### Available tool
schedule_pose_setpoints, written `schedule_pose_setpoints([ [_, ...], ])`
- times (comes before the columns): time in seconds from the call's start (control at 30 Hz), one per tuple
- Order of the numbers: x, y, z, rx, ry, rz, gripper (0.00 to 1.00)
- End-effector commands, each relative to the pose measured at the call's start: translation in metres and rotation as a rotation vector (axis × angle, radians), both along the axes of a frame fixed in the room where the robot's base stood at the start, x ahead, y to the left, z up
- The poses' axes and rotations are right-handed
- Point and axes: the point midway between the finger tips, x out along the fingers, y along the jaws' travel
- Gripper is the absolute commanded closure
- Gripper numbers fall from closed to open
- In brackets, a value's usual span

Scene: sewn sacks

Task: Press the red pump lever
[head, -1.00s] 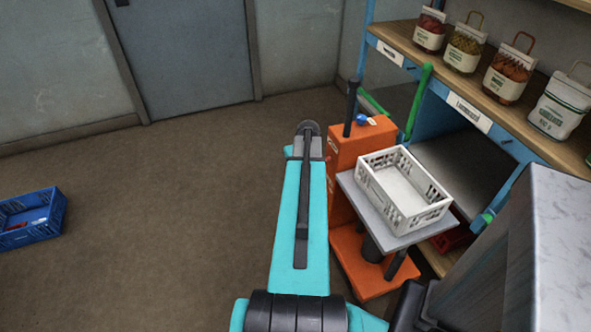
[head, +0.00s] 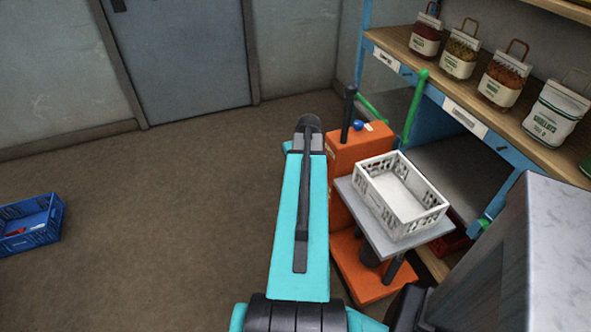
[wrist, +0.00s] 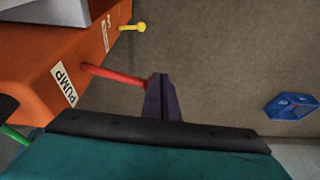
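The red pump lever (wrist: 115,75) shows in the wrist view as a thin red rod sticking out of the orange lift cart (wrist: 50,60), beside a "PUMP" label. My gripper (wrist: 160,80) is at the lever's outer end. Its dark fingers are close together and look shut, with nothing seen between them. The lever's tip is hidden at the fingers, so I cannot tell if they touch. In the head view the orange cart (head: 345,150) stands right of my arm, which hides my gripper and the lever.
A yellow-knobbed lever (wrist: 140,27) is nearby on the cart. A white crate (head: 400,222) sits on the cart's grey platform (head: 358,205). Shelves (head: 425,68) with sacks stand at the right. A blue crate (head: 30,235) lies on open floor at the left.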

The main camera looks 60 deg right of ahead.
Motion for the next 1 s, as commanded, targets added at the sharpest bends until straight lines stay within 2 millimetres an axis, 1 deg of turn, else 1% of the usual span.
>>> schedule_pose_setpoints([
  [0.3, -0.006, 0.011, 0.037, -0.002, -0.002, 0.004, 1.0],
  [0.5, -0.009, 0.015, 0.055, -0.002, -0.002, 0.004, 1.0],
  [0.7, -0.011, 0.017, 0.065, -0.002, -0.002, 0.004, 1.0],
  [1.0, -0.011, 0.018, 0.067, -0.001, -0.002, 0.005, 1.0],
])
